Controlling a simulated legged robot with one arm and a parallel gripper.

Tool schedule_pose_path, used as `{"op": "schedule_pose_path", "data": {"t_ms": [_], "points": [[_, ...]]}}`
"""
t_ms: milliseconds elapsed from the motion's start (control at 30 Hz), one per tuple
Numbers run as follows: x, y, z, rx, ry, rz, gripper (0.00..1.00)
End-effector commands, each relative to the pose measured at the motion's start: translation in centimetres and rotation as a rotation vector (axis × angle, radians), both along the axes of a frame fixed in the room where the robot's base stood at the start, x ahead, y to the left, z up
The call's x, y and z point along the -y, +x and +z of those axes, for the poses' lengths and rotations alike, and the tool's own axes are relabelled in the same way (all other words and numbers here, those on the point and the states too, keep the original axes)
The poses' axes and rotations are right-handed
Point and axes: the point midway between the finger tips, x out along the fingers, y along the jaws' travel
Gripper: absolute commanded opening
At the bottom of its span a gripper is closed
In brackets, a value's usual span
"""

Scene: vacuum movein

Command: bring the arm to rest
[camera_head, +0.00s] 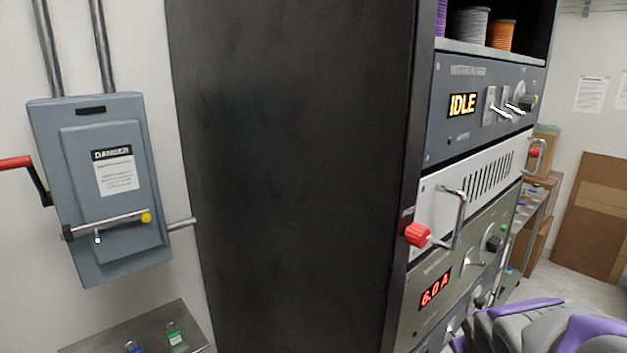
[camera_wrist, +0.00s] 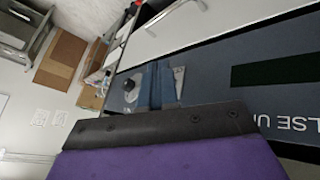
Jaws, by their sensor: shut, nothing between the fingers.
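My arm shows in grey and purple at the lower right of the head view, folded low in front of the equipment rack (camera_head: 300,180). My gripper (camera_wrist: 165,124) fills the bottom of the wrist view as a purple jaw with a dark, bolted edge. It is shut, and nothing shows held in it. The rack's panels lie beyond the jaw in the wrist view. I cannot make out the fingertips in the head view.
A grey danger switch box (camera_head: 105,190) with a lever hangs on the left wall. A metal table (camera_head: 100,345) with small padlocks stands below. The rack carries an IDLE panel (camera_head: 470,105), a white panel (camera_head: 470,180) and a 6.0 A panel (camera_head: 450,270). Cardboard (camera_head: 595,215) leans at right.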

Motion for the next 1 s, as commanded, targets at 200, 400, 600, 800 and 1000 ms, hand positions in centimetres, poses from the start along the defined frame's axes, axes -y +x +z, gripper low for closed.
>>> {"op": "schedule_pose_path", "data": {"t_ms": [200,400,600,800,1000], "points": [[-8.5,-11.9,-3.9,-0.327,0.155,-0.09,0.0],[-13.9,-21.7,-5.5,-0.58,0.254,-0.141,0.0],[-16.1,-26.3,-5.7,-0.703,0.296,-0.158,0.0],[-16.3,-26.5,-5.7,-0.711,0.298,-0.159,0.0],[-16.3,-26.5,-5.7,-0.711,0.298,-0.159,0.0]]}}
